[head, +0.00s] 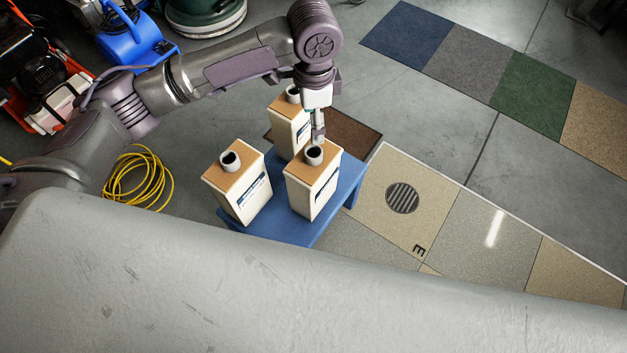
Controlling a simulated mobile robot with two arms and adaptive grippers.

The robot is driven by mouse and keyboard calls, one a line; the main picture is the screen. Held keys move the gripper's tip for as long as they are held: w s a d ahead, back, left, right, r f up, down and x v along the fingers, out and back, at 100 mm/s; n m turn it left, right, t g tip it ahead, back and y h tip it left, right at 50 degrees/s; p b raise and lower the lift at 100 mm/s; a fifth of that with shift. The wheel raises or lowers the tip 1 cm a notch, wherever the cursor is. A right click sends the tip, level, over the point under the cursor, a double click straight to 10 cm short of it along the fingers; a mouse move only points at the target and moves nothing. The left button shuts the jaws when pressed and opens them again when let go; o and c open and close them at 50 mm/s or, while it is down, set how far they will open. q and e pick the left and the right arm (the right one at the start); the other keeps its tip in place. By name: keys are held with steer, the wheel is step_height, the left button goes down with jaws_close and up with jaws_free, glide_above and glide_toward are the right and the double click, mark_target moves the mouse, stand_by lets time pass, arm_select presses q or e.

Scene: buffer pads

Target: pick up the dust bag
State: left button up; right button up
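Three box-shaped dust bags, cream with tan tops, blue labels and round dark-mouthed collars, stand upright on a blue stool. One dust bag (237,187) is at the left, one (312,187) at the front right, and one (285,127) behind, partly hidden by my arm and gripper. My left gripper (318,137) points down right at the collar of the front right dust bag. Its fingers overlap the collar's far edge, and I cannot tell whether they touch or grip it. My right gripper is not in view.
The blue stool (345,186) stands by a brown mat (352,136). A coiled yellow cable (138,178) lies to the left. A blue blower (135,42) and other machines stand at the upper left. Floor tiles with a round drain grille (402,198) lie to the right, with open floor beyond.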

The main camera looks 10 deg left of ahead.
arm_select(q)
steer(key=b, duration=0.1)
glide_above(314, 151)
step_height(314, 151, down, 5)
steer(key=shift+w+a+f, duration=0.1)
steer(key=shift+f, duration=0.1)
step_height(314, 151, down, 6)
steer(key=shift+r+b, duration=0.1)
steer(key=shift+b, duration=0.8)
steer(key=shift+f, duration=0.3)
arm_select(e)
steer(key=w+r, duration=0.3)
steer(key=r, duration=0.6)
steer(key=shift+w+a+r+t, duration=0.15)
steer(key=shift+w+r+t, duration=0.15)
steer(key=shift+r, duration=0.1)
arm_select(q)
jaws_close()
